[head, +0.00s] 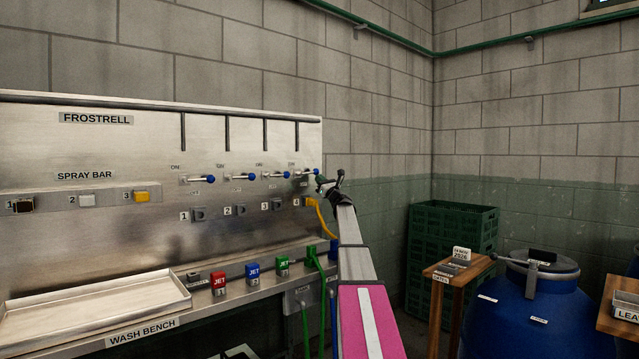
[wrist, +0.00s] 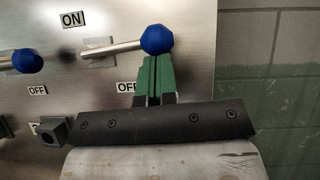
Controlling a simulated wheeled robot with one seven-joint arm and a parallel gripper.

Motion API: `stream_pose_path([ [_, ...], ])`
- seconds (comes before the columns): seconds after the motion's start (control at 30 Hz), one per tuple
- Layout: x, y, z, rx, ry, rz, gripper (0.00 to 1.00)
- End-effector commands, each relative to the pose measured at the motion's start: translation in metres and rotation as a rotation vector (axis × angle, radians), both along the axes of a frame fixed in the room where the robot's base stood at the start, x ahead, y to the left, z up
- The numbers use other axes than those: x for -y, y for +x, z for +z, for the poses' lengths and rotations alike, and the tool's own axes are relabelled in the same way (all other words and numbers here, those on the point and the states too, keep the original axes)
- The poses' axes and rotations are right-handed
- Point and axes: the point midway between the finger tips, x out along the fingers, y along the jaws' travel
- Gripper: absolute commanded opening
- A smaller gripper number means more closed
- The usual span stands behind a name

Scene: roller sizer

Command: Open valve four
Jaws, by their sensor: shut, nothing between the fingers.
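The valve four lever (head: 304,173) is the rightmost of the row on the steel panel. Its bar points right, nearly level, with a blue ball knob (head: 316,171) at the end. In the wrist view the bar (wrist: 110,48) tilts slightly up toward the knob (wrist: 157,39). An ON label (wrist: 73,19) is above left and an OFF label (wrist: 126,87) below. My gripper (wrist: 155,64) is shut and empty, its green fingertips directly below the knob; I cannot tell if they touch it. In the head view my gripper (head: 322,184) is beside the knob.
Three similar blue-knobbed levers, including the neighbouring one (head: 273,175), are to the left. Numbered sockets (head: 276,204) sit below, with a yellow plug (head: 314,204) at 4. The wash bench (head: 145,331) projects below. Green crates (head: 452,250) and a blue barrel (head: 520,305) stand right.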

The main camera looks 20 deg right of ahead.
Motion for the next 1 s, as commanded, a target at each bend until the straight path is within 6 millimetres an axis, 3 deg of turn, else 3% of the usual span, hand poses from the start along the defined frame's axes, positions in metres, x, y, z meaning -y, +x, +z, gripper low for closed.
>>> stream_pose_path([
  [0.53,0.004,0.003,0.042,0.155,-0.425,0.000,0.00],
  [1.0,-0.011,-0.003,0.079,0.308,-0.844,0.001,0.00],
])
